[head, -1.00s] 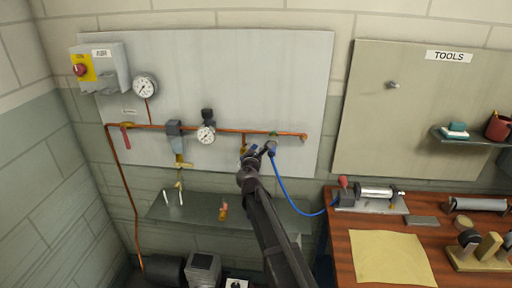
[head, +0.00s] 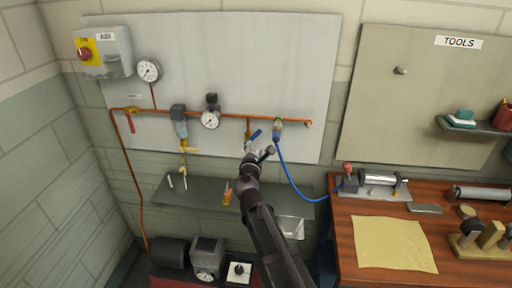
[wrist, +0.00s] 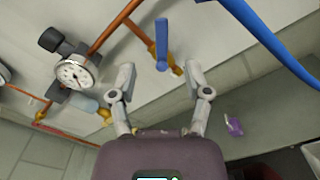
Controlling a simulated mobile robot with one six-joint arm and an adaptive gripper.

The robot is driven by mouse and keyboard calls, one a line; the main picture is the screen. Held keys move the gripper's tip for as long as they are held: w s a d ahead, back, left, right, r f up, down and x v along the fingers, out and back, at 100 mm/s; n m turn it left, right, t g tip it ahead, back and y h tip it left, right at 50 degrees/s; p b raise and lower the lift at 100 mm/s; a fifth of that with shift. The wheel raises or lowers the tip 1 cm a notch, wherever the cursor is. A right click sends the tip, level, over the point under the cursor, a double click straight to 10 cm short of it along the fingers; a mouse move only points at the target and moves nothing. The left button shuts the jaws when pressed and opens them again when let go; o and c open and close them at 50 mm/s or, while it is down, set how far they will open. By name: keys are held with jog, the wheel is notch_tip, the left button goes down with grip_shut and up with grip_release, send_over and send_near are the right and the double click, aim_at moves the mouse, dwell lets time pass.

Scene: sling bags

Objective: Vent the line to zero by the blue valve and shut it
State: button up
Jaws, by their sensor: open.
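The blue valve handle (head: 254,134) sits on a short copper branch below the main pipe. In the wrist view the blue handle (wrist: 161,42) stands slanted to the branch, its brass body (wrist: 177,68) beside its lower end. My gripper (head: 258,152) is just below the valve in the head view. In the wrist view my gripper (wrist: 160,80) is open, with the handle ahead of and between its fingers, apparently untouched. The regulator gauge (head: 210,119) and upper gauge (head: 148,70) are on the line; their readings are too small to tell.
A blue hose (head: 290,180) hangs from a coupling (head: 278,130) just right of the valve. A grey shelf (head: 205,192) is below the pipe. A red-handled valve (head: 131,122) is at the left. The wooden bench (head: 360,210) stands at the right.

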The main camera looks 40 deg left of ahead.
jog(key=shift+a+r, duration=0.1)
grip_shut()
jog(key=s+a+r+m+h+p, duration=0.1)
jog(key=s+a+r+m+p, duration=0.1)
jog(key=m, duration=0.8)
jog(key=s+a+r+m+h+p, duration=0.2)
jog(key=a+m+p, duration=0.2)
jog(key=m, duration=0.6)
jog(key=shift+s+a+r+m+p, duration=0.2)
jog(key=shift+m+p, duration=0.1)
jog(key=shift+p, duration=0.5)
